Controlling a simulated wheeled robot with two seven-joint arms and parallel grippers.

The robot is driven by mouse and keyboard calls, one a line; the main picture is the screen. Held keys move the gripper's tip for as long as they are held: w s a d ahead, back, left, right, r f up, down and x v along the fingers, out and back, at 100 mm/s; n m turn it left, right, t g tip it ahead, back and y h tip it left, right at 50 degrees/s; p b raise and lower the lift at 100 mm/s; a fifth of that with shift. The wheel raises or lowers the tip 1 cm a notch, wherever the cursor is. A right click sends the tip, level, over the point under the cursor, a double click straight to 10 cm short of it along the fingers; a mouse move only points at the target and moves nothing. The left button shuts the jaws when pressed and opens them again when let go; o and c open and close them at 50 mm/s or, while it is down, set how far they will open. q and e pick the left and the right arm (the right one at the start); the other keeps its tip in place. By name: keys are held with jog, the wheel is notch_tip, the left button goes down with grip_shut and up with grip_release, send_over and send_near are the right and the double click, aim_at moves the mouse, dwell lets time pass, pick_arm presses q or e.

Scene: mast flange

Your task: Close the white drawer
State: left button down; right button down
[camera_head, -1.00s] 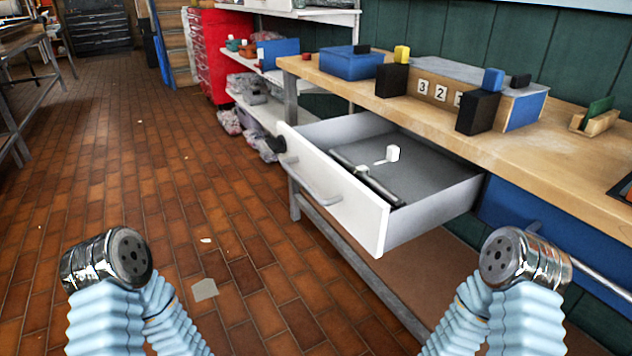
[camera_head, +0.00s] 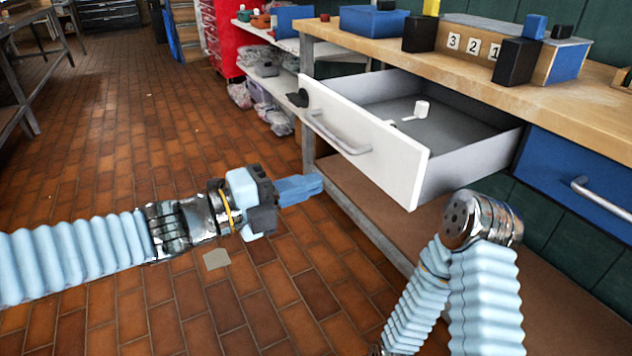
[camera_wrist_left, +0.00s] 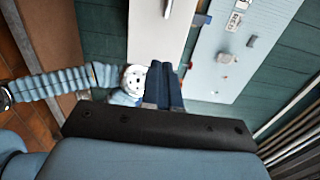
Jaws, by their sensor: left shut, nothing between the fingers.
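The white drawer (camera_head: 400,170) stands pulled out from under the wooden workbench, with a grey bar handle (camera_head: 340,138) on its front. Inside it lies a small white object (camera_head: 421,109). My left gripper (camera_head: 312,185) is shut and empty, its blue fingers pointing right. In the head view it shows below and left of the drawer front; whether it touches is not visible, but a gap appears. In the left wrist view the shut fingers (camera_wrist_left: 165,82) show below a pale panel (camera_wrist_left: 158,38), likely the drawer front. My right gripper is out of view; only part of that arm shows.
The workbench top (camera_head: 480,95) holds a blue bin (camera_head: 370,22), black blocks and a numbered box (camera_head: 475,45). A blue drawer (camera_head: 570,170) is shut to the right. A lower shelf (camera_head: 360,190) runs beneath.

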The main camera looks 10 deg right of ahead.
aim_at(386, 160)
pick_arm(q)
jog(key=x, duration=1.2)
jog(key=shift+d+f, duration=0.1)
jog(key=shift+d, duration=0.1)
jog(key=shift+w, duration=0.1)
